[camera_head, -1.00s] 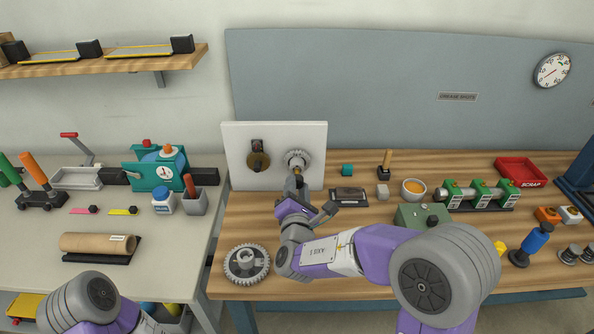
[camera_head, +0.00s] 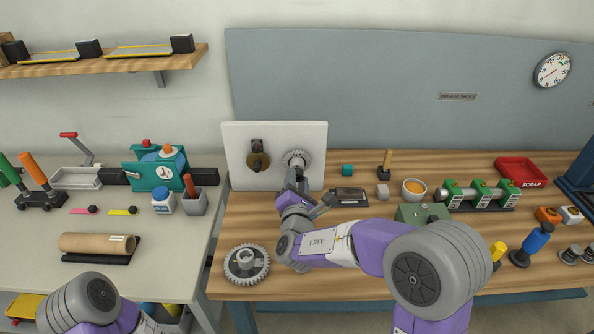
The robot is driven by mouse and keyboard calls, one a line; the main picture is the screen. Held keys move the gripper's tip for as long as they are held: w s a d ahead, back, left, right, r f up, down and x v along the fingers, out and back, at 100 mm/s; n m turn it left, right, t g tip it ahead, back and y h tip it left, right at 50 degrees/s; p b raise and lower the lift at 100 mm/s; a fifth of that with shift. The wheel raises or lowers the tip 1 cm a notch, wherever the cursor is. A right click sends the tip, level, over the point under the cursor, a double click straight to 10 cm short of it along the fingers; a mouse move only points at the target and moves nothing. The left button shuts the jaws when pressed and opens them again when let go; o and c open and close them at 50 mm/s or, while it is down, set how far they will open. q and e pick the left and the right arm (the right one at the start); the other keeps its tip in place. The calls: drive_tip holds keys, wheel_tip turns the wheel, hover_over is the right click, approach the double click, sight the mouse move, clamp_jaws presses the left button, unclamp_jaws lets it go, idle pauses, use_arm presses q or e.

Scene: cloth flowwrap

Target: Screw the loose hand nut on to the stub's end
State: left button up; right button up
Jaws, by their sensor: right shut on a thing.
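A white upright panel (camera_head: 276,182) stands at the back of the wooden bench. A grey gear (camera_head: 297,157) sits on its right side, where the stub is. The stub's end is hidden by my right gripper (camera_head: 297,174). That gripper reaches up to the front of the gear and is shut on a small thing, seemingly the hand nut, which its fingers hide. I cannot tell whether the nut touches the thread. My left arm shows at the bottom left, but its gripper is not clear in view.
A brass-coloured round part (camera_head: 258,162) is on the panel's left side. A second grey gear (camera_head: 246,264) lies on the bench in front. The bench's front middle is partly under my right arm.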

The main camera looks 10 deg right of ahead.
drive_tip(key=shift+w+d, duration=0.1)
drive_tip(key=shift+w, duration=0.25)
idle(0.7)
drive_tip(key=m, duration=1)
drive_tip(key=o, duration=1.1)
drive_tip(key=shift+s, duration=0.1)
drive_tip(key=v, duration=0.7)
drive_tip(key=shift+s, duration=0.15)
